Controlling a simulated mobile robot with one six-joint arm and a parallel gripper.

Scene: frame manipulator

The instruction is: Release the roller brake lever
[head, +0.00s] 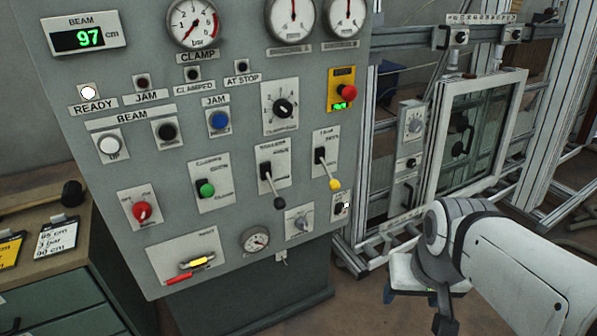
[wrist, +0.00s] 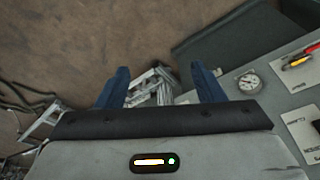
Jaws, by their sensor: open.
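Two hand levers sit on the grey control panel in the head view, both with their handles pointing down. The left lever (head: 271,187) has a black knob, and its small label seems to begin with "ROLLER". The right lever (head: 327,170) has a yellow knob, and its label is too small to read surely. My gripper is low at the right in the head view, apart from the panel, its fingers not clear there. In the wrist view my gripper (wrist: 162,80) has its two blue fingers spread, with nothing between them. Neither lever is clearly visible in the wrist view.
A white window frame (head: 478,130) stands right. Floor shows beneath my gripper.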

